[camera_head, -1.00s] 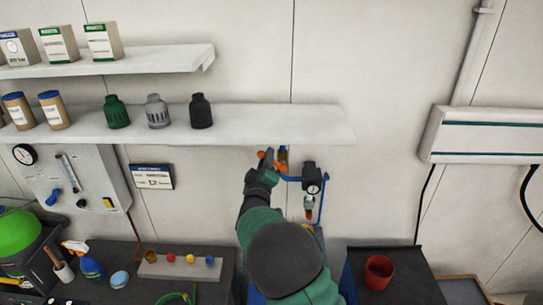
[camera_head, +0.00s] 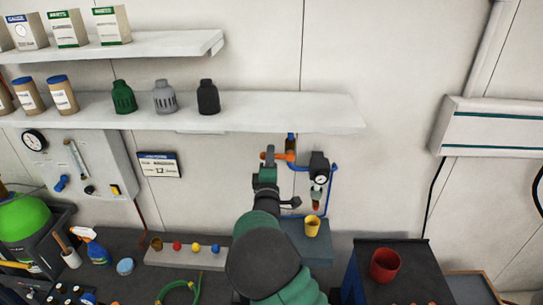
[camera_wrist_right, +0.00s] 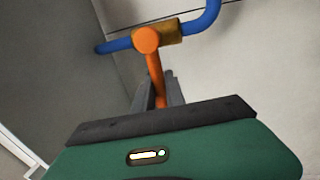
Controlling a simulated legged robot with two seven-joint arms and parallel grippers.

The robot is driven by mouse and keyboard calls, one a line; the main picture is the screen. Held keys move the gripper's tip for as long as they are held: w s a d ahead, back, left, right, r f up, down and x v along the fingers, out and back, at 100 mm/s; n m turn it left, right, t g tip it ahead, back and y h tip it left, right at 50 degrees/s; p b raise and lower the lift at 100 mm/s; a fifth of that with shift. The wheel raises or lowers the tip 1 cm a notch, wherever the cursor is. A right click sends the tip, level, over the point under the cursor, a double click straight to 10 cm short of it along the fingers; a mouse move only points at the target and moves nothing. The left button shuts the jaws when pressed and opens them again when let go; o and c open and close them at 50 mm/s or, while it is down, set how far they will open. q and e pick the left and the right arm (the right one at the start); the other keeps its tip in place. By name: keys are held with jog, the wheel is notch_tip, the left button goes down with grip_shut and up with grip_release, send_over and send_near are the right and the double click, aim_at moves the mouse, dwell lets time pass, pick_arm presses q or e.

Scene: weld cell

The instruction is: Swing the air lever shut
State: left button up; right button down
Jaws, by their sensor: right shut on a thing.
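The orange air lever (camera_head: 281,156) sits on a brass valve on the blue air pipe, just under the lower shelf. In the head view it points left from the valve, about level. My right gripper (camera_head: 268,155) is at the lever's free end. The right wrist view shows the orange lever (camera_wrist_right: 155,75) running from its round pivot at the brass valve body (camera_wrist_right: 172,32) down between my grey fingers (camera_wrist_right: 158,92), which are shut on it. Part of the lever is hidden between the fingers. My left gripper is not in view.
The lower shelf (camera_head: 300,117) is close above my gripper. A gauge and regulator (camera_head: 319,168) hang right of the valve. A yellow cup (camera_head: 311,226) stands below, and a red cup (camera_head: 385,265) on the dark cabinet at right.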

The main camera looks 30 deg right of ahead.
jog(key=shift+a+f, duration=0.15)
jog(key=shift+f, duration=0.05)
jog(key=c, duration=1.4)
grip_release()
jog(key=shift+w, duration=0.2)
jog(key=shift+a, duration=0.15)
jog(key=b+v, duration=0.5)
jog(key=v, duration=1.2)
jog(key=shift+d, duration=0.25)
